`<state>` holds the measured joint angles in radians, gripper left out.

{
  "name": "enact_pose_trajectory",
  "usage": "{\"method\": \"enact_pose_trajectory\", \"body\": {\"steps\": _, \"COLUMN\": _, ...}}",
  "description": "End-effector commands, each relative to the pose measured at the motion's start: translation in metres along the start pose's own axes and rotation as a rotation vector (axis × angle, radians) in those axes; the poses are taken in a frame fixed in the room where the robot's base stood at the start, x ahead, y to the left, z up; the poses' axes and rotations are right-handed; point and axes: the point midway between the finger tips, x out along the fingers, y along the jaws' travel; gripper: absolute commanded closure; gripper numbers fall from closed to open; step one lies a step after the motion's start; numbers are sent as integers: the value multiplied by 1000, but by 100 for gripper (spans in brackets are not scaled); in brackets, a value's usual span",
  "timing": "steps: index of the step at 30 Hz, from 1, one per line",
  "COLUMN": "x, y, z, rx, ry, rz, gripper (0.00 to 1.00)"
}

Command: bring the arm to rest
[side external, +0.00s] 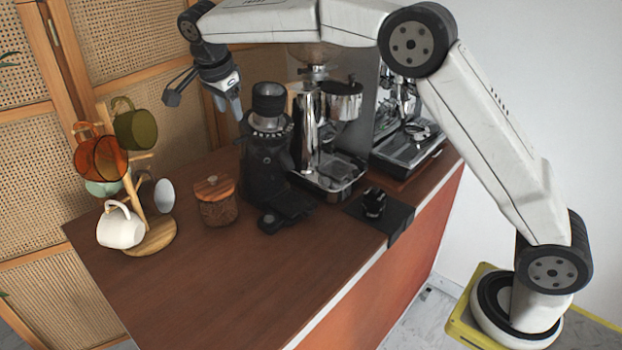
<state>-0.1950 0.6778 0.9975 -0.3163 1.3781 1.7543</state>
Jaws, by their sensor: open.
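My gripper (232,108) hangs from the end of my arm, pointing down, at the upper middle-left of the side external view. It is open, with nothing seen between its fingers. It is above the cart top, near the upper part of the black grinder (267,150). I cannot tell whether there is a gap in depth between them. My arm reaches from the lower right, up and over the cart, to the left.
The wooden cart top (220,290) is clear at the front. A mug tree (160,236) with several mugs stands at left, beside a lidded jar (216,205). A chrome grinder (322,130), an espresso machine (408,150) and a black mat (400,214) are at right.

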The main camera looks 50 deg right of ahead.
Motion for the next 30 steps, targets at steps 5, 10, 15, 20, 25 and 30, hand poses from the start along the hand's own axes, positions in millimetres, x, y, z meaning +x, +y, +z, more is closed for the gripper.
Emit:
{"method": "enact_pose_trajectory", "body": {"steps": 5, "x": 6, "y": 7, "z": -2, "rx": -61, "ry": -14, "rz": -1, "gripper": 45}}
{"method": "enact_pose_trajectory", "body": {"steps": 10, "x": 19, "y": 22, "z": -3, "rx": -194, "ry": -41, "rz": -8, "gripper": 45}}
{"method": "enact_pose_trajectory", "body": {"steps": 15, "x": 36, "y": 46, "z": -4, "rx": -368, "ry": -78, "rz": -25, "gripper": 45}}
{"method": "enact_pose_trajectory", "body": {"steps": 20, "x": 52, "y": 72, "z": -4, "rx": -531, "ry": -111, "rz": -49, "gripper": 45}}
{"method": "enact_pose_trajectory", "body": {"steps": 25, "x": 69, "y": 104, "z": -4, "rx": -696, "ry": -141, "rz": -79, "gripper": 45}}
{"method": "enact_pose_trajectory", "body": {"steps": 30, "x": 85, "y": 140, "z": -4, "rx": -852, "ry": -163, "rz": -116, "gripper": 45}}
